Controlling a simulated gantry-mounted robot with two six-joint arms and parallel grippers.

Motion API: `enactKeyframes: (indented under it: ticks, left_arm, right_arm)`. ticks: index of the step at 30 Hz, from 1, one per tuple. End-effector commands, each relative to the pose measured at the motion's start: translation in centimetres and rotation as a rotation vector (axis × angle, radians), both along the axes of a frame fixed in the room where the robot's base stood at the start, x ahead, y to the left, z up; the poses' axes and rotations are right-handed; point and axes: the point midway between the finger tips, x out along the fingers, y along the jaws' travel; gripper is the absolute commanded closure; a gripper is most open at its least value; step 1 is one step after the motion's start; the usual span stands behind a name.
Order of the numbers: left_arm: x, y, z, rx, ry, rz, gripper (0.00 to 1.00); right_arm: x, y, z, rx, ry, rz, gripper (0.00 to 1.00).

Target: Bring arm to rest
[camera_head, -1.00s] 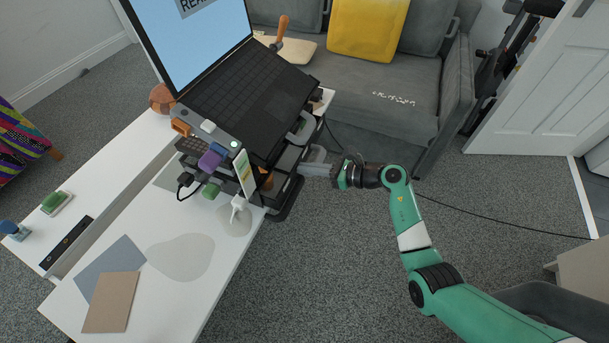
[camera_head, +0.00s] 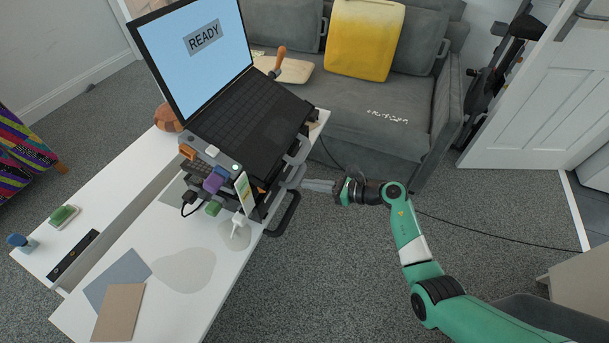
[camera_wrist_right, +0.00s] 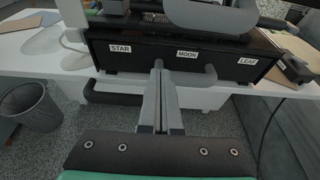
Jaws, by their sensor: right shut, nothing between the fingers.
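My right gripper (camera_head: 318,186) is shut and empty. It points left at the front of a black drawer unit (camera_wrist_right: 215,62) under the laptop. In the right wrist view the closed fingers (camera_wrist_right: 159,68) reach toward the unit's front, below the MOON label (camera_wrist_right: 187,54), with a grey handle (camera_wrist_right: 195,77) just right of them. I cannot tell whether the fingertips touch it. STAR (camera_wrist_right: 120,48) and LEAF (camera_wrist_right: 248,61) labels flank MOON, and these fronts look flush. My left gripper is not in view.
The laptop (camera_head: 245,105) reads READY. The white table (camera_head: 160,225) holds a white phone-like panel (camera_head: 243,190), a purple block (camera_head: 214,180) and flat sheets (camera_head: 119,312). A grey sofa (camera_head: 375,130) stands behind. A bin (camera_wrist_right: 30,108) stands on the floor. Carpet (camera_head: 300,290) is open below the arm.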

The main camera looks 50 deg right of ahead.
Motion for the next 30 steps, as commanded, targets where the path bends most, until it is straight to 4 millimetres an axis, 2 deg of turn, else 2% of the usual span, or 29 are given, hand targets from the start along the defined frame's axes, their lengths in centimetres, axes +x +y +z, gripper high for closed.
enactKeyframes:
  ticks: [1,4,17,20,23,25,26,29,30]
  left_arm:
    - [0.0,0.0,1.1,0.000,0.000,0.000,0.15]
    - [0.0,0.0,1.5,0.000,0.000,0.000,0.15]
    - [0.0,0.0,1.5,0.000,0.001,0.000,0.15]
    - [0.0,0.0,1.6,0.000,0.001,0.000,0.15]
    - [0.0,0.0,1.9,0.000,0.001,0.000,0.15]
    - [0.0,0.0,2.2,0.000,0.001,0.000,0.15]
    - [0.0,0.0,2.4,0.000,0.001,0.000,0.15]
    - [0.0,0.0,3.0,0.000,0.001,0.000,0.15]
    - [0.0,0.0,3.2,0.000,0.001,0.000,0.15]
  right_arm:
    - [-0.4,0.0,0.8,0.002,0.002,0.004,1.00]
    - [-1.0,0.0,0.9,0.000,0.000,0.009,1.00]
    - [-1.2,0.0,0.8,-0.001,0.000,0.014,1.00]
    - [-0.9,0.1,1.6,0.008,-0.019,0.008,1.00]
    - [0.3,0.3,4.9,0.045,-0.093,-0.014,1.00]
    - [1.6,0.6,9.1,0.102,-0.186,-0.039,1.00]
    - [2.1,0.7,11.2,0.136,-0.233,-0.052,1.00]
    - [3.2,1.5,19.4,0.286,-0.408,-0.079,1.00]
    - [3.3,1.8,22.9,0.362,-0.478,-0.084,1.00]
